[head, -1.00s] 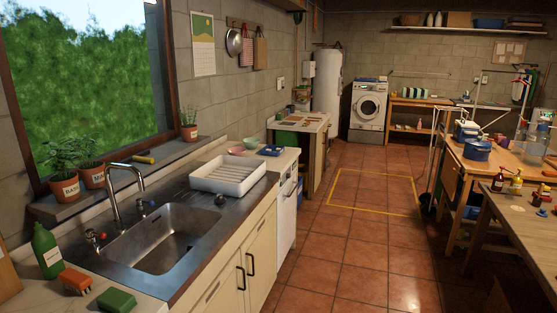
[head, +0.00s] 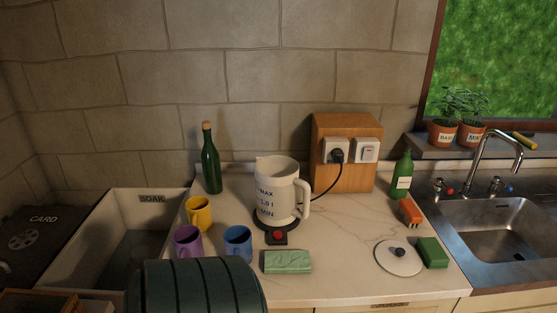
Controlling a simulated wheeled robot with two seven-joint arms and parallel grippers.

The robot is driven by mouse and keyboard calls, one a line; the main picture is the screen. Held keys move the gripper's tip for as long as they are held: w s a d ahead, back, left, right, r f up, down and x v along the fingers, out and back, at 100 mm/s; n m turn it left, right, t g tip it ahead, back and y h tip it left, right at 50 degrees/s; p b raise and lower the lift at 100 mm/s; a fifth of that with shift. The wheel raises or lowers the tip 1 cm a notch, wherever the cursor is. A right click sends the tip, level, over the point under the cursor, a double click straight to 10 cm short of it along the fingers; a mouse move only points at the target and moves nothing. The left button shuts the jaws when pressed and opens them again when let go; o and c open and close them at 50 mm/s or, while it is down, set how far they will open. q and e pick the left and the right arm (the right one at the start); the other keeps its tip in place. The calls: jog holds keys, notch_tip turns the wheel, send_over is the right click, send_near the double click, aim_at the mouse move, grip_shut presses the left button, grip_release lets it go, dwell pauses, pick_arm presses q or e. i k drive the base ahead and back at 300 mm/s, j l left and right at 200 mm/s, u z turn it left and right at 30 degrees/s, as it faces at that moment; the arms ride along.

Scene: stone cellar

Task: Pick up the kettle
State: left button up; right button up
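The kettle (head: 279,190) is a cream jug with blue "MAX", "1.0 l" and "MIN" marks and a handle on its right side. It stands upright on a dark round base (head: 275,222) with a red button at the front. Its top looks open. A round white lid with a dark knob (head: 398,257) lies apart on the counter to the right. A black cord runs from behind the kettle to a plug in the wall socket (head: 337,152). Neither of my grippers is in view.
Yellow (head: 199,213), purple (head: 188,243) and blue (head: 238,244) mugs stand left of the kettle. A dark green ribbed object (head: 196,288) blocks the front left. Bare counter (head: 350,215) lies right.

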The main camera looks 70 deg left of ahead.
aim_at(277, 182)
jog(key=u, duration=2.15)
